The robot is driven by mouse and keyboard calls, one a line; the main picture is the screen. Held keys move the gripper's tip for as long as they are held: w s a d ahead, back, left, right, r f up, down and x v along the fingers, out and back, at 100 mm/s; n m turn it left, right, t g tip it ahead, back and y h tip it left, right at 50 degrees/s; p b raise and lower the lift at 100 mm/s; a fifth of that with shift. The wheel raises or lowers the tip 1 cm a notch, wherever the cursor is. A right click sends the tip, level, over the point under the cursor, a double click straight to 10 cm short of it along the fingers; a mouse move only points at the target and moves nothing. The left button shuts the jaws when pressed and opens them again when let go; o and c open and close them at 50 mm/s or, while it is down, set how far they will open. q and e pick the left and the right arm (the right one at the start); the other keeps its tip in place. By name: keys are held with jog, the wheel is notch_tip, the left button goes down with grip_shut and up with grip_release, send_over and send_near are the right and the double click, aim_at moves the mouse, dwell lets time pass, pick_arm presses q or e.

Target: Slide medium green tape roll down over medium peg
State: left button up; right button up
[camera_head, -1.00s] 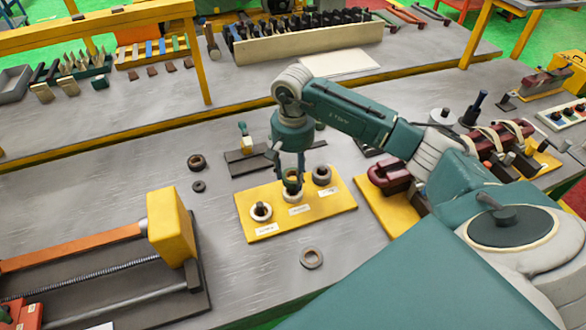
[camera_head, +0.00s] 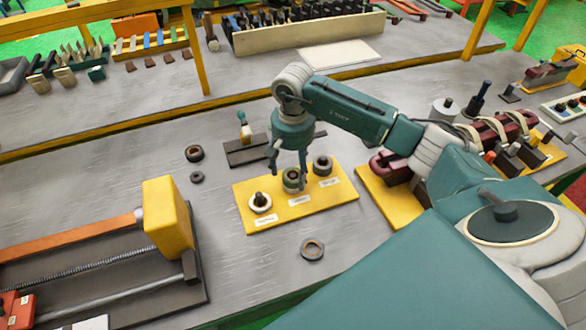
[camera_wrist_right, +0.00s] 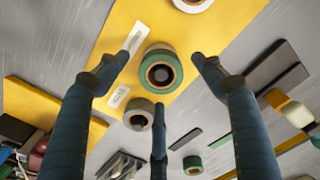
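The medium green tape roll (camera_head: 291,182) sits around the middle peg of the yellow board (camera_head: 277,220). In the right wrist view the roll (camera_wrist_right: 146,60) shows from above, with the dark medium peg (camera_wrist_right: 160,74) in its hole. My right gripper (camera_head: 288,177) is over the middle peg, its fingers straddling the roll. In the wrist view its fingers (camera_wrist_right: 160,82) are spread and stand clear of the roll. Whether the roll rests flush on its base is hard to tell. My left gripper is not in view.
On the board, a white ring (camera_head: 260,206) surrounds the left dark peg and a grey roll (camera_head: 322,167) sits at the right. Loose rings lie on the table at the left (camera_head: 194,153) and in front (camera_head: 312,249). A yellow block fixture (camera_head: 167,220) stands at the left.

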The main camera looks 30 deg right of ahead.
notch_tip(320, 180, up, 12)
dwell(0.6)
jog(key=shift+s+f, duration=0.1)
dwell(0.6)
